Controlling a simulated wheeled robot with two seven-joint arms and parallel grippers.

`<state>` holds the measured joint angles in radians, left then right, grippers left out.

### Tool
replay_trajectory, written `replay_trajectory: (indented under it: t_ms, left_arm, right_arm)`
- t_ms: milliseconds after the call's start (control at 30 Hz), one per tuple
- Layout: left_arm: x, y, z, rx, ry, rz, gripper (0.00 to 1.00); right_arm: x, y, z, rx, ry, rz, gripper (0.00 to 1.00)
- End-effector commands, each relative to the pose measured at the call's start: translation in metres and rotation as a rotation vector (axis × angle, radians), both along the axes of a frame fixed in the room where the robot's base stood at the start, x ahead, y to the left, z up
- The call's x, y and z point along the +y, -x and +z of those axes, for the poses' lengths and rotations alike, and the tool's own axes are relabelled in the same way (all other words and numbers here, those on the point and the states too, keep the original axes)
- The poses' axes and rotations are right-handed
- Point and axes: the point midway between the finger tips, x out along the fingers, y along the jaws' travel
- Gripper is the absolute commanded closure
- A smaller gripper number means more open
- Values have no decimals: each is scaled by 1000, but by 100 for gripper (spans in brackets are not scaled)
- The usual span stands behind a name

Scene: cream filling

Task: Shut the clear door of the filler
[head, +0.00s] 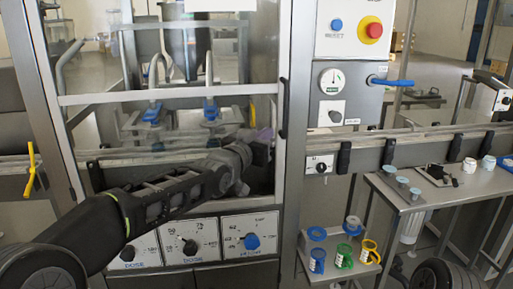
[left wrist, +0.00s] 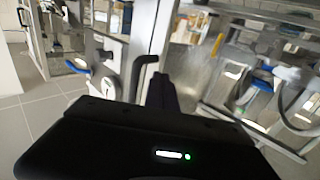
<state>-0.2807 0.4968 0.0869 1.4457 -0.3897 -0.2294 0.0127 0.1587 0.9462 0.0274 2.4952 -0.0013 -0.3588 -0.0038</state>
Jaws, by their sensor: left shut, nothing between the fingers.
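The clear door (head: 175,98) of the filler is a see-through pane in a grey metal frame, in the middle left of the head view. Its black handle (head: 284,108) is on the right frame post. The handle also shows in the left wrist view (left wrist: 143,72). My left gripper (head: 266,142) is shut and empty, just below and left of the handle in the head view. In the left wrist view the shut fingers (left wrist: 161,92) point towards the frame beside the handle. I cannot tell whether they touch it, or how far the door stands open. My right gripper is out of view.
Dosing dials (head: 190,247) sit on the panel below my left arm. A red stop button (head: 374,30) and blue lever (head: 391,82) are on the right column. A side table (head: 450,190) with small cups and a lower shelf with coloured mugs (head: 344,257) stand right.

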Motion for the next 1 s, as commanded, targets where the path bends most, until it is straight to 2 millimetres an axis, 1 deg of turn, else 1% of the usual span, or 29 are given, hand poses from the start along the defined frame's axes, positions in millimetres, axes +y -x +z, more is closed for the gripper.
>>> replay_trajectory:
  t_ms: [33, 100, 233, 333, 667, 700, 767, 867, 967, 1000]
  left_arm:
    - [5, 9, -2, 0, -1, 0, 100]
    - [10, 19, -3, 2, -2, 0, 100]
    - [15, 31, -3, 5, -5, -1, 100]
    - [17, 35, -3, 6, -5, -1, 100]
    - [17, 35, -3, 6, 1, 0, 100]
    - [16, 36, -7, 15, 8, -1, 100]
    - [13, 39, -17, 35, 13, -5, 100]
    - [6, 45, -49, 93, 19, -14, 100]
    - [0, 52, -101, 190, 20, -22, 100]
    - [-1, 57, -127, 240, 18, -21, 100]
  right_arm:
    - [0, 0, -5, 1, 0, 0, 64]
    - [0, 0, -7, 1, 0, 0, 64]
    - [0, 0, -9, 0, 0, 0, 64]
    - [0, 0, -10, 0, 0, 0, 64]
    - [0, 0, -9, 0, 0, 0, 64]
    - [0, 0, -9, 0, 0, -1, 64]
    - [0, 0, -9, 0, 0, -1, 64]
    - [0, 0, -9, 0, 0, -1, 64]
    - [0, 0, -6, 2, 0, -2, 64]
    - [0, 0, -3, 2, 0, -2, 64]
